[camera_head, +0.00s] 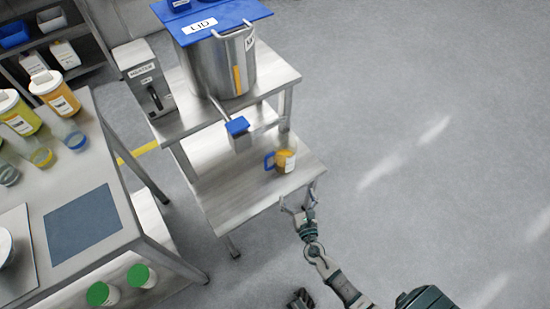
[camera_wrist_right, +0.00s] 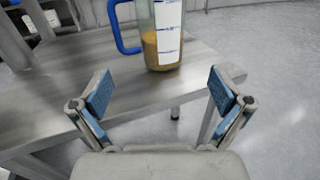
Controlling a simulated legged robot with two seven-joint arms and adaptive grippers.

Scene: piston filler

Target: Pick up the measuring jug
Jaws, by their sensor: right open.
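The measuring jug (camera_head: 286,160) stands upright on the lower shelf (camera_head: 240,190) of the steel stand, near its right edge. It is clear, with a blue handle on its left, a white label and orange-brown contents. In the right wrist view the jug (camera_wrist_right: 165,45) is ahead of the fingers, with its top cut off. My right gripper (camera_head: 298,203) is at the shelf's front right corner, in front of the jug and apart from it. In the wrist view its blue-padded fingers (camera_wrist_right: 162,92) are spread with nothing between them. My left gripper is not in view.
A steel tank (camera_head: 215,65) with a blue lid stands on the upper shelf, beside a grey control box (camera_head: 143,78). A blue-topped valve (camera_head: 238,128) hangs left of the jug. A table (camera_head: 60,180) with jars is at left. Open floor lies right.

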